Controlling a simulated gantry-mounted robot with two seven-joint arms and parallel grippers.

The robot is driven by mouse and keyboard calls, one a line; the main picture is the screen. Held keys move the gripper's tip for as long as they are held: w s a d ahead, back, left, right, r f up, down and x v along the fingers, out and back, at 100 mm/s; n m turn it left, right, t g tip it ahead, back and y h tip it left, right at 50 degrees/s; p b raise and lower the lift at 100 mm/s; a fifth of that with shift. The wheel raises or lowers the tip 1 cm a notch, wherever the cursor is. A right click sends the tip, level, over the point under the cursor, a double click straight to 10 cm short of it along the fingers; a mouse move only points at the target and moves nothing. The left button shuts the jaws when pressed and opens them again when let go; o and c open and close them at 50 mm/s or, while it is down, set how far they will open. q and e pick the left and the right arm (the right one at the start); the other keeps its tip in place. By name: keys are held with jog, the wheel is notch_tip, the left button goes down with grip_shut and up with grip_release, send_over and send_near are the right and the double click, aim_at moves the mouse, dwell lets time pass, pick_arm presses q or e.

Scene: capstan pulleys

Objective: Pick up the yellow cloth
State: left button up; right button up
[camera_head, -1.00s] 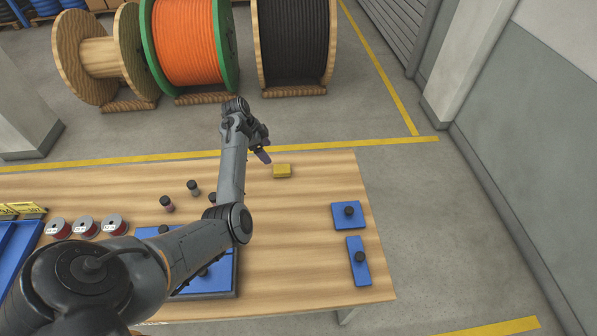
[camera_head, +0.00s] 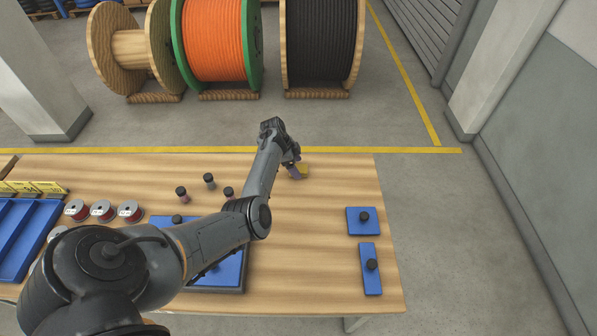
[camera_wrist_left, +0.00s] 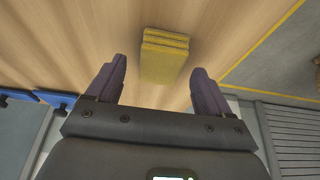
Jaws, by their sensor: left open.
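The yellow cloth (camera_head: 303,170) is a small folded block lying on the wooden table near its far edge. In the left wrist view the folded cloth (camera_wrist_left: 164,56) lies ahead of and between the two purple fingertips, apart from both. My left gripper (camera_head: 293,172) is open and empty, close beside the cloth; its fingers (camera_wrist_left: 159,75) are spread wide in the left wrist view. In the head view the gripper partly hides the cloth's left side. My right gripper is not in view.
The wooden table (camera_head: 325,255) is clear around the cloth. Two blue plates with black knobs (camera_head: 363,221) (camera_head: 371,270) lie at the right. Red spools (camera_head: 103,211) and small dark-capped pegs (camera_head: 209,181) stand at the left. Large cable reels (camera_head: 215,45) stand on the floor beyond.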

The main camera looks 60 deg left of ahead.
pick_arm(q)
jog(key=shift+w+f, duration=0.15)
jog(key=shift+f, duration=0.4)
jog(key=shift+c, duration=0.5)
jog(key=c, duration=1)
jog(key=shift+r, duration=0.1)
jog(key=shift+r, duration=0.4)
jog(key=r, duration=0.1)
jog(key=r+p, duration=0.1)
jog(key=r, duration=0.1)
jog(key=shift+d+r, duration=0.2)
jog(key=shift+r, duration=0.05)
jog(key=s+d+r, duration=0.1)
jog(key=d+r, duration=0.1)
jog(key=d, duration=0.1)
jog(key=s+d+r+p, duration=0.1)
jog(key=s+d+r, duration=0.1)
jog(key=d, duration=0.2)
jog(key=s+d+r+p, duration=0.1)
jog(key=d+r, duration=0.1)
jog(key=d, duration=0.1)
jog(key=shift+s+d+r, duration=0.2)
jog(key=shift+s+r, duration=0.05)
jog(key=shift+s, duration=0.1)
